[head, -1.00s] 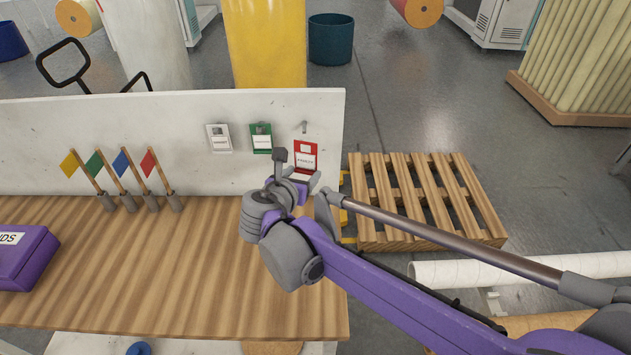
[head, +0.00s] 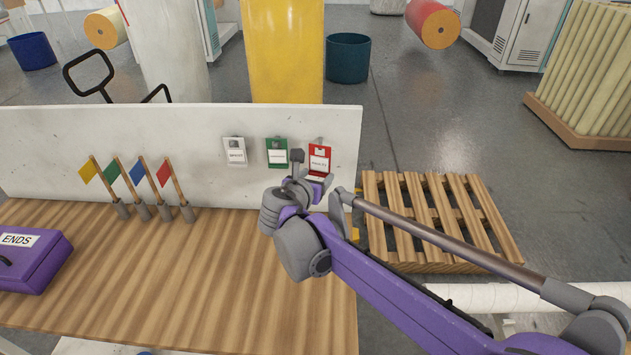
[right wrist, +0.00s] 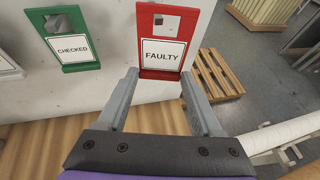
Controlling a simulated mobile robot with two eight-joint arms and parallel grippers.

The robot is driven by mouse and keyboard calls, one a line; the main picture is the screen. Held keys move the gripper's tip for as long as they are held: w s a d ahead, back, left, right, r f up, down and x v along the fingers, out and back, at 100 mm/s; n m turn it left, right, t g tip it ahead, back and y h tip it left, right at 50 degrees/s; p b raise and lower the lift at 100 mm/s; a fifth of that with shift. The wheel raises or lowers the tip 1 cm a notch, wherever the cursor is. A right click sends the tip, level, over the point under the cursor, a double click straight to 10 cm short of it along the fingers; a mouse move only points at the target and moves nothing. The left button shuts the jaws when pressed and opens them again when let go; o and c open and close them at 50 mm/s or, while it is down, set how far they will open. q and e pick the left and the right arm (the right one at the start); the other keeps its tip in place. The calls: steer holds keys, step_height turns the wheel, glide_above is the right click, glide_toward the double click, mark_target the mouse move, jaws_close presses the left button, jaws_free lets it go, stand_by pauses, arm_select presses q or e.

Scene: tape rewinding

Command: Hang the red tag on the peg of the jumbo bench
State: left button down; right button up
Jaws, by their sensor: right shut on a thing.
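The red tag (head: 319,160), marked FAULTY, stands upright against the white back panel of the bench, at the right end of the tag row. It also shows in the right wrist view (right wrist: 163,50). My right gripper (right wrist: 159,77) is shut on the tag's lower edge, one finger at each side. In the head view the right gripper (head: 314,186) is just below the tag. A bit of the peg (head: 319,140) shows at the tag's top edge. I cannot tell whether it passes through the tag's hole. My left gripper is out of view.
A green tag (head: 277,152), marked CHECKED, and a white tag (head: 234,150) hang left of the red one. Several small flags stand along the bench (head: 200,270). A purple box (head: 35,262) is at the left. A wooden pallet (head: 440,220) lies right of the bench.

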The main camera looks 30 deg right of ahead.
mark_target(316, 169)
steer(key=shift+w+d+f, duration=0.1)
steer(key=shift+w+d, duration=0.4)
steer(key=shift+w, duration=0.3)
steer(key=shift+w+d+f, duration=0.1)
steer(key=shift+w+d, duration=0.4)
steer(key=shift+w, duration=0.25)
steer(key=shift+w+d+f+b, duration=0.3)
steer(key=shift+w+f+b, duration=0.1)
steer(key=shift+w+b, duration=0.1)
steer(key=o, duration=1.5)
